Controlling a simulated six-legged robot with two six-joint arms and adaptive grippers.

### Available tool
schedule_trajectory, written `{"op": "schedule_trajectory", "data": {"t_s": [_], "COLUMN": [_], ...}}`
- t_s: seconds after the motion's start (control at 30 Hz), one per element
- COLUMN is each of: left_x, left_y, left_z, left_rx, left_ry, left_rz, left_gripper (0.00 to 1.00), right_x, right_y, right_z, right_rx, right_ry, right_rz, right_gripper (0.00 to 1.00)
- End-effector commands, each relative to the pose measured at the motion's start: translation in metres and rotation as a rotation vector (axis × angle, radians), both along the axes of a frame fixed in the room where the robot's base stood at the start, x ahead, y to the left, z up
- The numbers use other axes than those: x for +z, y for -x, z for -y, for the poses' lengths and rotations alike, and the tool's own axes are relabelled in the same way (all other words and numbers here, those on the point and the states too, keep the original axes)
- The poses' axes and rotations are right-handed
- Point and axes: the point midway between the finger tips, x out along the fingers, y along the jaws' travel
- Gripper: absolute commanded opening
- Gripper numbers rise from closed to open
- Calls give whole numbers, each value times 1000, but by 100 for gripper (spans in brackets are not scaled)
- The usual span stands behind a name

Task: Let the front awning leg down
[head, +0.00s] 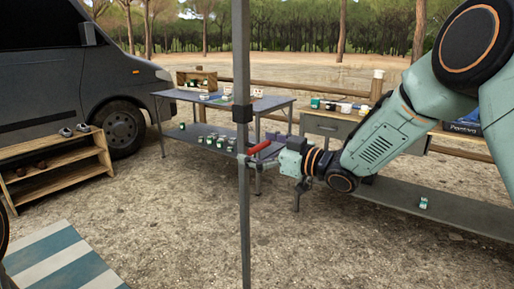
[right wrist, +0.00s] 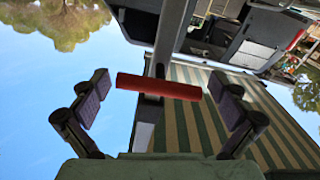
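The front awning leg (head: 242,205) is an upright grey pole crossing the whole height of the head view, with a dark collar (head: 242,113) around it. A red handle (head: 260,147) sticks out from the leg just below the collar. My right gripper (head: 265,153) is at the handle, coming from the right. In the right wrist view the gripper (right wrist: 159,88) is open, with the red handle (right wrist: 180,88) lying crosswise between its two fingers. Gaps show at both handle ends, so the fingers seem not to touch it. The leg's foot is below the picture. My left gripper is out of view.
A low wooden shelf rack (head: 60,160) and a blue-white striped mat (head: 68,262) are at the left. A dark van (head: 60,80) stands behind. Grey tables (head: 215,133) with small items stand beyond the leg. The gravel around the leg is clear.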

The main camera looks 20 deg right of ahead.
Motion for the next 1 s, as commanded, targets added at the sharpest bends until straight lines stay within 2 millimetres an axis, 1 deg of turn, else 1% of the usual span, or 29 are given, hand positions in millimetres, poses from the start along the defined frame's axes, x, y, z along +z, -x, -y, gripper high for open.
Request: {"op": "schedule_trajectory", "data": {"t_s": [0.03,0.07,0.73,0.8,0.87,0.97,1.0], "left_x": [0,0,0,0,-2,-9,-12], "left_y": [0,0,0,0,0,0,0], "left_z": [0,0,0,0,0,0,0], "left_rx": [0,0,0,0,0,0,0], "left_ry": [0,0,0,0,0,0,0], "left_rz": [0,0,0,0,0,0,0], "left_gripper": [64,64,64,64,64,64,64], "right_x": [0,0,0,-1,-5,-26,-38], "right_y": [0,0,0,0,0,0,0], "right_z": [0,0,0,0,0,0,-1], "right_rx": [0,0,1,2,2,2,2], "right_ry": [0,0,1,1,1,2,2], "right_rz": [0,0,0,0,-1,-6,-7], "right_gripper": [92,89,32,30,30,30,30]}}
